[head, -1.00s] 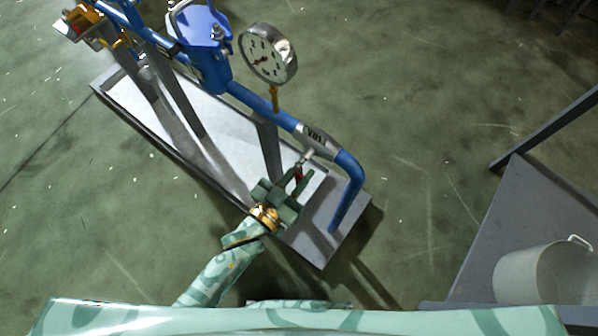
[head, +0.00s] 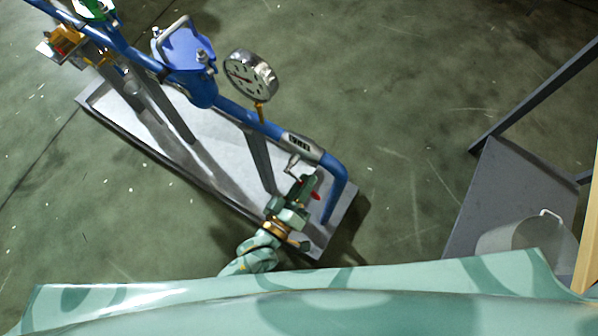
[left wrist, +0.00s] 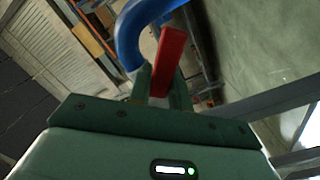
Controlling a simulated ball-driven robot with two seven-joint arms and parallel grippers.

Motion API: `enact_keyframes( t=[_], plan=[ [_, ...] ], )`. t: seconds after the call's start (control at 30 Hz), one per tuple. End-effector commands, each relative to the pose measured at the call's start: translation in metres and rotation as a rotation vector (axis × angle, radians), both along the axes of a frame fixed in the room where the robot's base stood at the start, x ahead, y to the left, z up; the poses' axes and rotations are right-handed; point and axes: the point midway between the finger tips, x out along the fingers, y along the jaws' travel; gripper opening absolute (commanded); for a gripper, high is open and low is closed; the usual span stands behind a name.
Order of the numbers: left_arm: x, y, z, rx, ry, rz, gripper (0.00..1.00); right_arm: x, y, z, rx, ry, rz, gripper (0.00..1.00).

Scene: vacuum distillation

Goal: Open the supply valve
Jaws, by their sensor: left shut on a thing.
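The supply valve (head: 304,147) is a grey metal body with a dark label, set in the blue pipe near its right-hand bend. Its red lever handle (head: 315,196) shows at my left gripper (head: 304,184), below the pipe. In the left wrist view the red handle (left wrist: 170,57) stands up between the two green fingers of the left gripper (left wrist: 162,88), which is shut on it. The fingers hide the handle's lower part. My right gripper is not in view.
A round pressure gauge (head: 250,76) and a blue vessel (head: 187,62) stand along the pipe farther left. A grey tray (head: 215,146) lies under the pipe. A grey stand (head: 500,195) with a white bucket (head: 515,238) is at the right. Open floor lies between.

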Motion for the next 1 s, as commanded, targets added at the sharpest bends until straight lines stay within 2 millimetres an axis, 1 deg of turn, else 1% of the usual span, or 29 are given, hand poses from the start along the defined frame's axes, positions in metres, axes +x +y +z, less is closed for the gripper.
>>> enact_keyframes(
  t=[0.03, 0.13, 0.5, 0.7, 1.0],
  plan=[
    [-0.004, -0.001, 0.004, -0.032, 0.025, -0.002, 0.0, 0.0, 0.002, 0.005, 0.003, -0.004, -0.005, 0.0],
    [-0.008, -0.003, 0.008, -0.109, 0.082, -0.001, 0.0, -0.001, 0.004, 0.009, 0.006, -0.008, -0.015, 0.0],
    [-0.012, -0.009, 0.023, -0.361, 0.266, 0.0, 0.0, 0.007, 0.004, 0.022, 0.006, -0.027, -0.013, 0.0],
    [-0.013, -0.01, 0.029, -0.453, 0.334, 0.001, 0.0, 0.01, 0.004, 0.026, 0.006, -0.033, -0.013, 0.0],
    [-0.014, -0.01, 0.032, -0.519, 0.383, 0.001, 0.0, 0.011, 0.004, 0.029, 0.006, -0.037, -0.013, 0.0]
  ],
)
